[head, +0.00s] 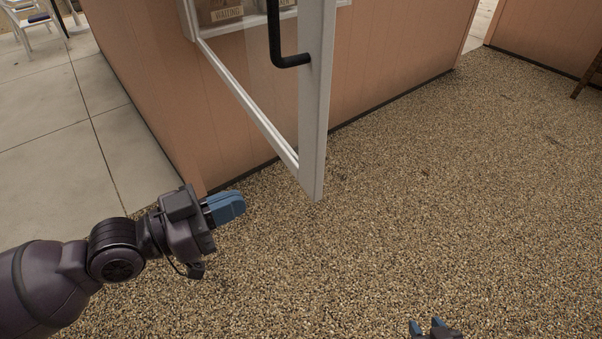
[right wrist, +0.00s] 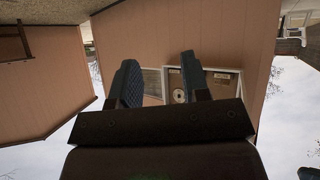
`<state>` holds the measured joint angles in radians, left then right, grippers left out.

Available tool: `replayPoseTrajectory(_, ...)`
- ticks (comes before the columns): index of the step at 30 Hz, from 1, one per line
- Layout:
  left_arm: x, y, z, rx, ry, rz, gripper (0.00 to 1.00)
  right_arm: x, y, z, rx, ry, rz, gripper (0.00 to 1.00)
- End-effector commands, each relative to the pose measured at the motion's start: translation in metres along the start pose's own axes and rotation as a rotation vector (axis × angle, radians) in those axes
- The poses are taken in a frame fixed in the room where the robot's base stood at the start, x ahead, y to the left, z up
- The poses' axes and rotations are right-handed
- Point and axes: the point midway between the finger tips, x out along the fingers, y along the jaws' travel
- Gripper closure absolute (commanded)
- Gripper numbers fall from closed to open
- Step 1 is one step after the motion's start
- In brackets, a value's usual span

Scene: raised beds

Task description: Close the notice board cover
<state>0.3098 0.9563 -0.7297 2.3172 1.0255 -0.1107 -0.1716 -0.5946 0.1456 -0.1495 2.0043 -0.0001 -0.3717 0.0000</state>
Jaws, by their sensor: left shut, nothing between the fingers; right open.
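The notice board cover (head: 314,130) is a white-framed glazed door in the head view. It stands swung open, its free edge toward me, with a black handle (head: 274,35) near the top. The notice board (head: 228,14) on the wall behind shows partly, with a sign reading "WAITING". My left gripper (head: 230,206) is shut and empty, left of the cover's lower corner and apart from it. My right gripper (head: 427,327) is open at the bottom edge, right of the cover. In the right wrist view, the open fingers (right wrist: 158,68) have the white-framed board (right wrist: 220,86) beyond them.
The board is on a salmon-coloured panelled wall (head: 390,75). Gravel ground (head: 450,190) lies open to the right, and pale paving (head: 50,130) to the left. Chairs (head: 30,22) stand far off at the top left. The right wrist view appears upside down.

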Motion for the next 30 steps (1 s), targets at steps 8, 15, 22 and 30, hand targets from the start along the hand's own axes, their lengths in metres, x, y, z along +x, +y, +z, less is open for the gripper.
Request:
replayPoseTrajectory(8,0.031,0.000,-0.003,0.002,0.004,0.000,1.00,-0.003,0.001,-0.006,0.001,0.004,0.001,0.57)
replayPoseTrajectory(15,0.060,0.001,-0.002,0.000,0.003,0.001,1.00,-0.008,0.002,-0.005,0.004,-0.006,0.004,0.57)
replayPoseTrajectory(22,0.089,0.001,-0.002,0.000,0.002,0.001,1.00,-0.012,0.002,-0.011,0.008,-0.002,0.005,0.57)
replayPoseTrajectory(30,0.115,0.000,-0.001,0.001,0.001,0.000,1.00,-0.014,0.002,-0.022,0.007,0.016,0.004,0.57)
